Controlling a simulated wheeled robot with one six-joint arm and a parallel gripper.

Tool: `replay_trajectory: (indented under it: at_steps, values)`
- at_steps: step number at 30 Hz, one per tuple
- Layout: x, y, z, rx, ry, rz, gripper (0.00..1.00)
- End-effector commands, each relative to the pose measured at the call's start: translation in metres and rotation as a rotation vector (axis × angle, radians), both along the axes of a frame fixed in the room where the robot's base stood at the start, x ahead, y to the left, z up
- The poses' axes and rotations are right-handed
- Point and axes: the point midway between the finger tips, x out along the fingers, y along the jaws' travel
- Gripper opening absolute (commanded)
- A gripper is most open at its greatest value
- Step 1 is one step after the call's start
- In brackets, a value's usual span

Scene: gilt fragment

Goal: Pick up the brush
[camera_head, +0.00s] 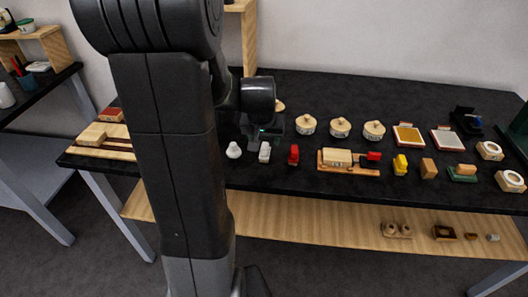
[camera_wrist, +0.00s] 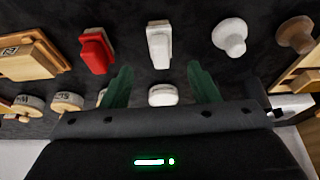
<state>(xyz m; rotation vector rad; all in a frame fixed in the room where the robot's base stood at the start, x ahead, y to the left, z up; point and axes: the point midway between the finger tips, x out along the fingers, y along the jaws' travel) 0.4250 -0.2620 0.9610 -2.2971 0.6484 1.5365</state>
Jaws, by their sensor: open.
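I cannot tell for certain which item is the brush. My gripper (camera_wrist: 160,88) is open, its two green fingers apart above the table. A small white round piece (camera_wrist: 162,95) shows between the fingers in the wrist view; I see no contact. A white block-like piece (camera_wrist: 158,45) lies just beyond the fingertips, with a red one (camera_wrist: 97,48) to its left and a white knob-shaped piece (camera_wrist: 230,36) to its right. In the head view my gripper (camera_head: 266,132) is over the back of the table, behind the white block-like piece (camera_head: 264,152); its fingers are hard to make out.
The black table (camera_head: 300,90) holds a wooden tray (camera_head: 348,171), a yellow piece (camera_head: 400,165) and several lidded round pots (camera_head: 340,127). A striped board (camera_head: 105,147) is at the left end. A wooden shelf (camera_head: 290,222) runs below. My arm hides part of the table.

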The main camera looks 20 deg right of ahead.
Motion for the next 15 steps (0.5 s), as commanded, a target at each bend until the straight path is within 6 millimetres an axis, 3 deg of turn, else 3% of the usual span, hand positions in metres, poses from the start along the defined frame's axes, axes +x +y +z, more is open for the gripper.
replay_trajectory:
  at_steps: [8,15]
  values:
    - [0.005,-0.003,-0.014,0.001,0.001,0.0,0.55]
    - [0.013,-0.007,-0.042,0.002,0.003,-0.001,0.55]
